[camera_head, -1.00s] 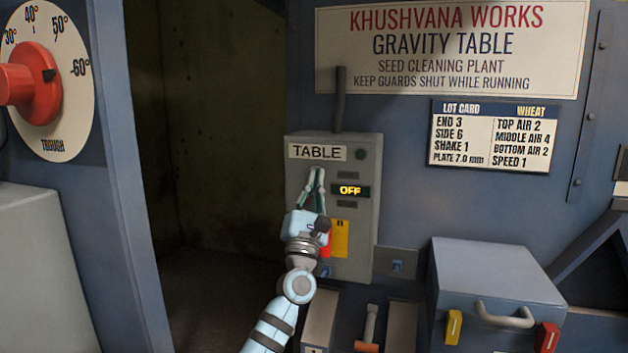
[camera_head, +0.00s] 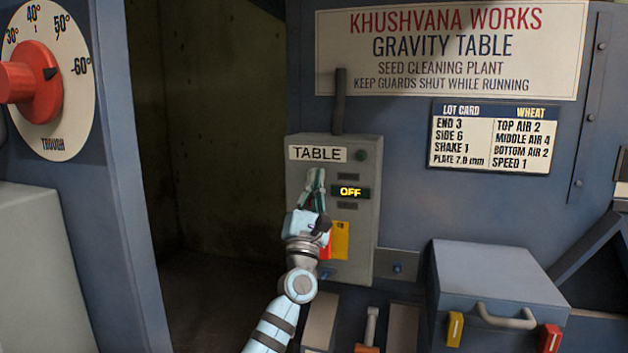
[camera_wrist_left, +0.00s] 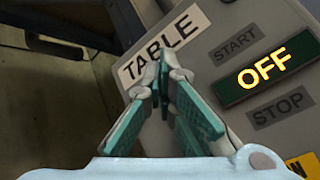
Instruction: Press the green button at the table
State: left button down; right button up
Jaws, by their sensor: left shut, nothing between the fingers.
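The grey control box (camera_head: 368,225) labelled TABLE stands against the blue machine. Its display (camera_head: 351,192) reads OFF in yellow. My left gripper (camera_head: 316,173) is shut and empty in front of the left part of its face, just below the TABLE label (camera_head: 318,153). In the left wrist view the gripper (camera_wrist_left: 163,62) has its fingertips together beside that label. The START label (camera_wrist_left: 235,46) and STOP label (camera_wrist_left: 283,107) show to its right. The green button is not clearly seen; the fingers cover the area left of these labels. I cannot tell whether the fingertips touch the box.
A yellow tag (camera_head: 341,240) hangs lower on the box. A grey chest with a handle (camera_head: 505,318) stands at lower right. A dark open recess (camera_head: 215,130) lies left of the box.

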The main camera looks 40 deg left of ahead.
pick_arm(q)
jog(key=shift+w+a+b, duration=0.1)
jog(key=shift+w+b, duration=0.1)
jog(key=shift+b, duration=0.25)
dwell(0.3)
dwell(0.3)
jog(key=p, duration=0.1)
jog(key=s+p, duration=0.1)
jog(key=shift+s+d+p, duration=0.25)
jog(key=shift+s+p, duration=0.05)
